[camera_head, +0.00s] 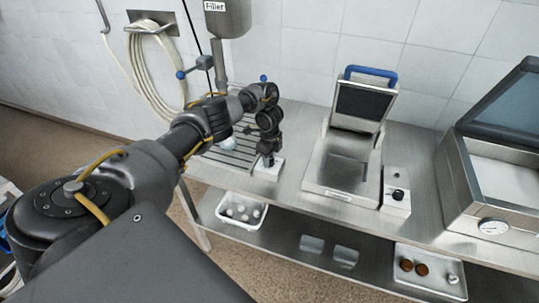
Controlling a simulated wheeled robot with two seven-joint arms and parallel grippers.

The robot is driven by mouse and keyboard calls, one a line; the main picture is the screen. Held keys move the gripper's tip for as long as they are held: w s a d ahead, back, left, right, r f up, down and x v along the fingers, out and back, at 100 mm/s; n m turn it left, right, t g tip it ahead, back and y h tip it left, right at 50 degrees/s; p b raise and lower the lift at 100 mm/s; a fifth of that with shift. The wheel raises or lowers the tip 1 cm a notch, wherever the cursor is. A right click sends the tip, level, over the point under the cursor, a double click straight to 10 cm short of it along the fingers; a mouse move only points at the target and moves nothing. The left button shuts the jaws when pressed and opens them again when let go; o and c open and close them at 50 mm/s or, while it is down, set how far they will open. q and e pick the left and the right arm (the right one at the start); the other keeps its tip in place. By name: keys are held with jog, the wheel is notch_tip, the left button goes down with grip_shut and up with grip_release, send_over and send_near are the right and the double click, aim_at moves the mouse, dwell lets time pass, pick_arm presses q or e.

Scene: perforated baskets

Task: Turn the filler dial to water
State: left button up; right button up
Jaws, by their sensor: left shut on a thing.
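The filler (228,18), a grey metal hopper with a "Filler" label, hangs at the top over the left end of the steel table. A small white control box (275,171) sits at the table's front edge below it. My left gripper (267,160) points down onto this box and is shut on the filler dial there. The gripper hides the dial, so its setting cannot be read. My right gripper is not in view.
A steel press with a blue handle (371,71) stands mid-table, with a black knob (398,195) beside it. An open-lidded steel machine with a gauge (493,227) is at right. A white basket (229,226) and a tray (428,284) are on the lower shelf.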

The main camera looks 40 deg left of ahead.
pick_arm(q)
jog(key=o, duration=1)
jog(key=shift+a, duration=0.1)
jog(key=shift+c, duration=0.2)
notch_tip(320, 180, up, 11)
jog(key=p, duration=0.3)
jog(key=shift+p, duration=0.3)
jog(key=shift+f, duration=0.2)
